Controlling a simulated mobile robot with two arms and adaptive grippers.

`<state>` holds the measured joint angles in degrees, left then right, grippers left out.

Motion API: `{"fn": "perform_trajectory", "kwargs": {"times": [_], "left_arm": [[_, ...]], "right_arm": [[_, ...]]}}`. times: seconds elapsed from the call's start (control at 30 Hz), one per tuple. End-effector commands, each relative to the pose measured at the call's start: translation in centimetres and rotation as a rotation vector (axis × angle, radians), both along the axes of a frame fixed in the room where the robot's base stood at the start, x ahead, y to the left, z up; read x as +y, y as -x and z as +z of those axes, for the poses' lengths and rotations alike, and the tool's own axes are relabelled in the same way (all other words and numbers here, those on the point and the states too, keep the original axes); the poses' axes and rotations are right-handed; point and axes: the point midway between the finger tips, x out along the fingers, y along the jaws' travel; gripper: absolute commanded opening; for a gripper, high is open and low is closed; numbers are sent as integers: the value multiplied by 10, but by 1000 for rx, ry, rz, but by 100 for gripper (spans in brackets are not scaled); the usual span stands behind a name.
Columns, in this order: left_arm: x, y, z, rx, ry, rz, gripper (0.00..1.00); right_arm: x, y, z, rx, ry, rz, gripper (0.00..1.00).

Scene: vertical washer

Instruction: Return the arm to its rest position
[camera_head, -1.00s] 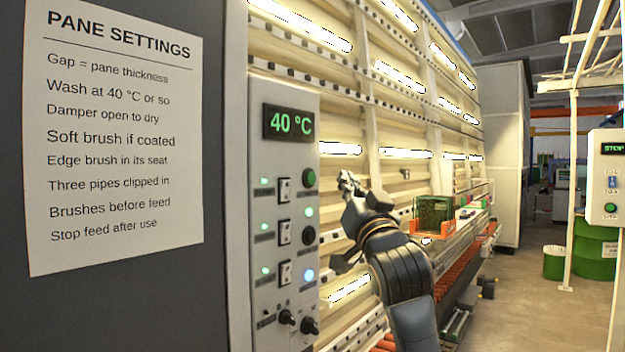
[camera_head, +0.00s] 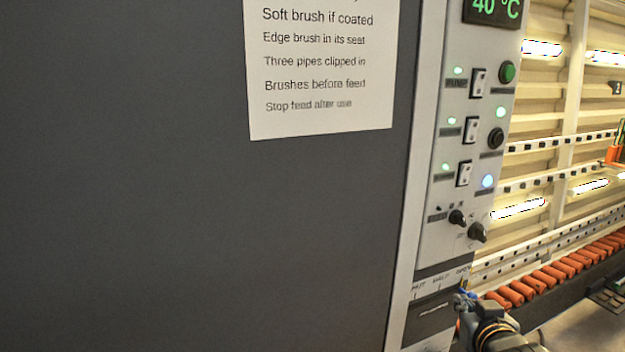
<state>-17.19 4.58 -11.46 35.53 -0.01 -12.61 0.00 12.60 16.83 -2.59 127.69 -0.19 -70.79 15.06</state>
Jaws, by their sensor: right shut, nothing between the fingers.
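My right gripper (camera_head: 462,300) shows small at the bottom edge, right of centre. It is shut and empty, just below the lower end of the control panel (camera_head: 432,230). Part of my dark right arm with a brass-coloured ring is behind it, cut off by the frame. I cannot tell whether the gripper touches the damper scale plate (camera_head: 432,310) next to it. My left gripper is not in view.
A dark grey cabinet wall (camera_head: 200,230) fills the left, with a printed settings sheet (camera_head: 320,75) on it. The panel has several switches, lit lamps and two black knobs (camera_head: 477,233). Orange rollers (camera_head: 560,270) run along the right. Grey floor shows at lower right.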

Motion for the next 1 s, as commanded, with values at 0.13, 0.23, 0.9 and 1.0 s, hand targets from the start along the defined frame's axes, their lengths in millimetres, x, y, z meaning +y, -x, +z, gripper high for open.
{"fn": "perform_trajectory", "kwargs": {"times": [0.13, 0.23, 0.9, 1.0], "left_arm": [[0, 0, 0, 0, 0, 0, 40], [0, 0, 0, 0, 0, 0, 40], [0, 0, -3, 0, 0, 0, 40], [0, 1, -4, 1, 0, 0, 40]], "right_arm": [[25, 65, -100, 256, 14, 51, 0], [39, 116, -152, 420, 19, 88, 0], [82, 299, -300, 943, 7, 225, 0], [83, 295, -330, 955, 6, 226, 0]]}}
